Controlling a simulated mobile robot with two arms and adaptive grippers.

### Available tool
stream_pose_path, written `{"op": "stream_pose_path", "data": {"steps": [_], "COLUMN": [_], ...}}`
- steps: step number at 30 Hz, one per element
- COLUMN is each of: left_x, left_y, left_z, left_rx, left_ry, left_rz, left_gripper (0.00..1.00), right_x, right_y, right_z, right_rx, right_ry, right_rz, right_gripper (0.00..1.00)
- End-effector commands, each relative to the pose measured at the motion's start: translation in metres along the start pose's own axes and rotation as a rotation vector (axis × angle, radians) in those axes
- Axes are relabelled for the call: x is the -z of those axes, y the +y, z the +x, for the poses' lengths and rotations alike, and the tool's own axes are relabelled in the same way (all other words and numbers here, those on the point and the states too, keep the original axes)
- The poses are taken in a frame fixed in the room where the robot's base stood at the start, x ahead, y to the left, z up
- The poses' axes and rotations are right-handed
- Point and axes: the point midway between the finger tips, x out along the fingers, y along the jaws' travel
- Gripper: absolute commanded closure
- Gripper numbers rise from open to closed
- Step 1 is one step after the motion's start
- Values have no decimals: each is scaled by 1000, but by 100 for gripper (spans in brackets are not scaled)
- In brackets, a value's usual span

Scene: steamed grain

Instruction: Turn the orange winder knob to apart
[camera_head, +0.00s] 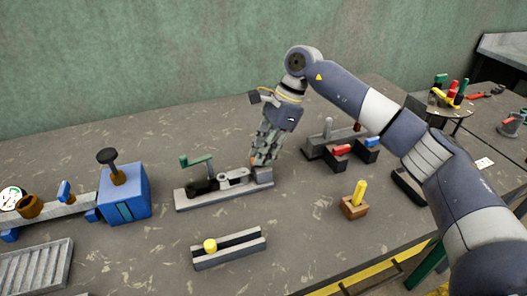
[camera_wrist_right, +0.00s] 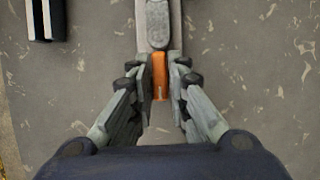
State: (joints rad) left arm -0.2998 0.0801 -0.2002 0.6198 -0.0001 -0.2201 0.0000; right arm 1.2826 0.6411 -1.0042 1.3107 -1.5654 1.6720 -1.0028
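The winder is a long grey bar device (camera_head: 222,191) with a green crank (camera_head: 197,160) on its left part. The orange winder knob (camera_wrist_right: 160,76) is at its right end, mostly hidden by my fingers in the head view. My right gripper (camera_head: 264,160) reaches down over that end. In the right wrist view my right gripper (camera_wrist_right: 160,78) has one finger on each side of the orange knob, close against it. Its fingers are drawn in on the knob. A grey rounded link (camera_wrist_right: 158,22) lies just beyond the knob. My left gripper is not in view.
A blue box with a black knob (camera_head: 124,192) stands left. A grey slotted block with a yellow peg (camera_head: 228,247) lies in front. A fixture with a red piece (camera_head: 341,150) and a wooden block with a yellow handle (camera_head: 354,206) stand right. Bare table surrounds the winder.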

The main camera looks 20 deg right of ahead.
Motion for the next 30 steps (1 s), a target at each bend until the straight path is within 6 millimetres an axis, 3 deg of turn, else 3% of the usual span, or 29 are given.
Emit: {"op": "stream_pose_path", "data": {"steps": [14, 30], "left_x": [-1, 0], "left_y": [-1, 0], "left_z": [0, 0], "left_rx": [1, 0], "left_ry": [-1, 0], "left_rz": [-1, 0], "left_gripper": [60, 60], "right_x": [0, 0], "right_y": [0, -1], "right_z": [-6, -106], "right_rx": [1, 2], "right_ry": [-1, -2], "right_rz": [4, 4], "right_gripper": [67, 67]}}
